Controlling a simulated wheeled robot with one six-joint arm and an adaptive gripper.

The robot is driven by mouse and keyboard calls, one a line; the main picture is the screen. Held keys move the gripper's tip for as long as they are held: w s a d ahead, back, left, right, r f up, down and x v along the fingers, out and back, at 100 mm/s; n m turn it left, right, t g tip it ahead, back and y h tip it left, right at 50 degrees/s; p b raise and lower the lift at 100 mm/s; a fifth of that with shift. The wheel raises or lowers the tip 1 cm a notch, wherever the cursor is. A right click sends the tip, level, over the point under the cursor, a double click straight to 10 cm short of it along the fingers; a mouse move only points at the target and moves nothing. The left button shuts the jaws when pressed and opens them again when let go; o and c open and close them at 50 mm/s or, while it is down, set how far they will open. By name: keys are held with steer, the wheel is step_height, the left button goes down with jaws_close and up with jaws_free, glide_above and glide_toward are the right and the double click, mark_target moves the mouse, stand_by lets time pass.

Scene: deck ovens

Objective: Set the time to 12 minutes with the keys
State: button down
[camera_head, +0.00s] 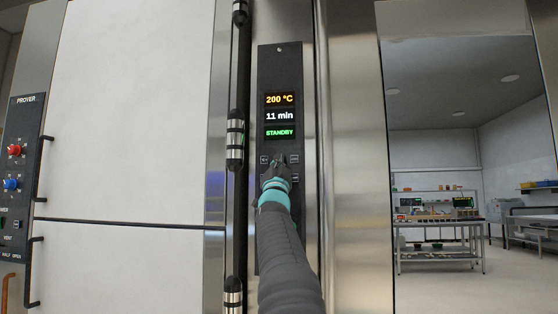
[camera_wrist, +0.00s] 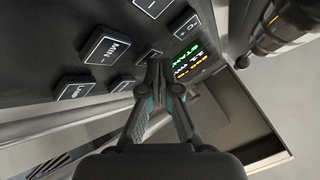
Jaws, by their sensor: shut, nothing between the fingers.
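The dark control panel (camera_head: 280,85) holds a display (camera_head: 280,116) reading 200 °C, 11 min and STANDBY. Small keys show below it, one left (camera_head: 264,160) and one right (camera_head: 294,160) of my gripper (camera_head: 279,162). In the wrist view my gripper (camera_wrist: 157,68) is shut and empty, its tips among the keys. A key marked MIN - (camera_wrist: 105,47) lies to their left, with a key that seems to read LAMP (camera_wrist: 75,89) below it. Another key (camera_wrist: 150,57) is partly hidden behind the tips. I cannot tell whether the tips touch it. The display (camera_wrist: 188,58) shows tilted at right.
A black vertical bar with metal collars (camera_head: 235,140) stands just left of the panel. A prover panel (camera_head: 18,170) with red and blue knobs is at far left. Steel surfaces flank the control panel, and a worktable (camera_head: 440,222) stands in the background at right.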

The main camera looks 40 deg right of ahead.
stand_by(0.4)
steer(key=shift+s+a+b, duration=0.5)
steer(key=shift+a+b, duration=0.1)
steer(key=shift+w+d, duration=0.1)
steer(key=shift+w, duration=0.05)
steer(key=shift+w+d, duration=0.15)
steer(key=shift+d, duration=0.05)
stand_by(0.3)
steer(key=shift+w+d+p, duration=0.15)
steer(key=shift+d+p, duration=0.05)
steer(key=shift+p, duration=0.15)
stand_by(1.2)
steer(key=shift+s+a+b, duration=0.45)
steer(key=shift+a, duration=0.05)
steer(key=shift+a, duration=0.1)
